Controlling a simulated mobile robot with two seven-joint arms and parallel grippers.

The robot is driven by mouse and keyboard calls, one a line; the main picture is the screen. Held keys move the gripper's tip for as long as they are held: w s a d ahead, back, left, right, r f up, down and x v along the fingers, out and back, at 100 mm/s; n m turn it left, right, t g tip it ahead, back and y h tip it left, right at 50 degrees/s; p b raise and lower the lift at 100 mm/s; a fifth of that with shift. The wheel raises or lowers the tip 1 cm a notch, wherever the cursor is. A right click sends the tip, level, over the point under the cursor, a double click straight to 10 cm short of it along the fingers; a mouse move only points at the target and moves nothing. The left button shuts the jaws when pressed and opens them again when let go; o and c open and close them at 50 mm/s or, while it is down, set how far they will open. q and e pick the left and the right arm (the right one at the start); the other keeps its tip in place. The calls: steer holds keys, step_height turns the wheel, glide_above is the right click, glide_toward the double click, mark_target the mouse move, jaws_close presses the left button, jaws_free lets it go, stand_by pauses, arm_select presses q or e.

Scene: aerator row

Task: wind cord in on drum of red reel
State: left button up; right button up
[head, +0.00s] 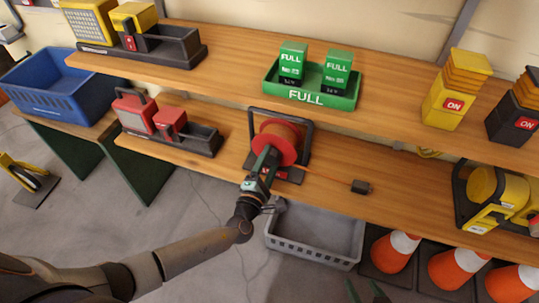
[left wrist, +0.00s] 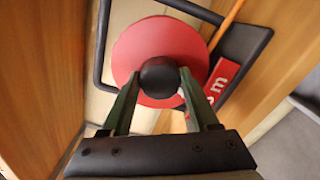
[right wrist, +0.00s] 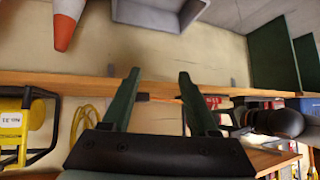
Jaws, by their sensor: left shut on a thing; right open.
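The red reel (head: 284,140) stands in a black frame on the lower shelf. Its round red side faces me, and the wound drum shows only partly behind it. My left gripper (head: 264,160) is shut on the reel's black knob (left wrist: 159,74), which sits in front of the red disc (left wrist: 130,50). An orange cord (head: 322,172) runs right from the reel along the shelf to a small black plug (head: 361,187). My right gripper (right wrist: 158,78) is open and empty; its green fingertips show at the bottom edge of the head view (head: 366,291), well below the reel.
A grey crate (head: 315,250) and several orange cones (head: 393,252) stand below the shelf. A yellow reel (head: 493,193) is at the far right. A tray with red items (head: 195,140) is left of the red reel.

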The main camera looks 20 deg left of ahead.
arm_select(q)
steer(key=m+p, duration=0.2)
steer(key=shift+w+r+m, duration=0.1)
steer(key=shift+r+m, duration=0.2)
steer(key=shift+m, duration=0.1)
steer(key=m+p, duration=0.2)
steer(key=m, duration=0.2)
steer(key=shift+m+p, duration=0.3)
steer(key=shift+f+m+p, duration=0.1)
steer(key=shift+m+p, duration=0.3)
steer(key=shift+m, duration=0.4)
steer(key=shift+m+p, duration=0.4)
steer(key=shift+m, duration=0.6)
steer(key=shift+f+m, duration=0.1)
steer(key=shift+m, duration=0.5)
steer(key=o, duration=1.4)
steer(key=shift+f, duration=0.1)
